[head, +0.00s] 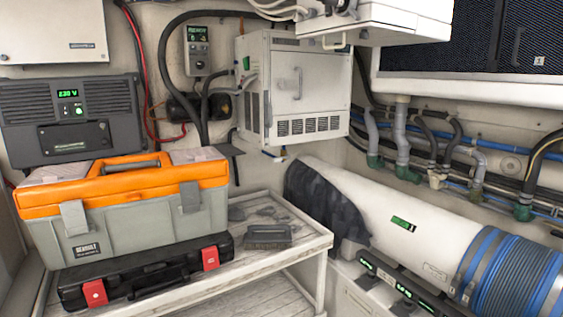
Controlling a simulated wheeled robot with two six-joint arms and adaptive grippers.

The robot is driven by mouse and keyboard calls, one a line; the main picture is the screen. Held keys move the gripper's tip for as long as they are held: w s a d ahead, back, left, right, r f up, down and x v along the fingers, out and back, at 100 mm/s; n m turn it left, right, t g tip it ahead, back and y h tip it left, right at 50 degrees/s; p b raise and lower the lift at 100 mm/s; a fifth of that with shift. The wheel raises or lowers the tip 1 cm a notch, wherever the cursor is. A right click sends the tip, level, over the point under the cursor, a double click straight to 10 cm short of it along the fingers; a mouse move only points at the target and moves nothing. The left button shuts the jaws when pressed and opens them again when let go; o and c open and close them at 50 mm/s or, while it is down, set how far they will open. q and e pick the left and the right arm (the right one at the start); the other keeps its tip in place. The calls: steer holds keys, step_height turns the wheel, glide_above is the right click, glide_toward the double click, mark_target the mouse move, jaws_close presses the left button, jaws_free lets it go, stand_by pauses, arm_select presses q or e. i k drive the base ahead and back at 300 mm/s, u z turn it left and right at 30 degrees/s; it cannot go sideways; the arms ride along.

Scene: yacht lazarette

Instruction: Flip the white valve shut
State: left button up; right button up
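No plainly marked white valve stands out. Along the right wall, grey and white pipes run down to several fittings. One fitting is cream-white (437,180), and a green fitting (375,160) sits to its left. Another green fitting (523,212) sits to its right. Whether the cream-white fitting is the valve, and how its handle stands, is too small to tell. Neither of my grippers is in view.
An orange and grey toolbox (130,225) and a black case with red latches (150,280) sit on a white bench (300,255). A large white cylinder (370,205) lies below the pipes, with coiled blue hose (515,280) at its right. A white cabinet (300,85) hangs behind.

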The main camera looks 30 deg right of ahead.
mark_target(287, 156)
steer(key=k, duration=0.6)
steer(key=z, duration=0.75)
steer(key=i, duration=1.4)
steer(key=u, duration=0.7)
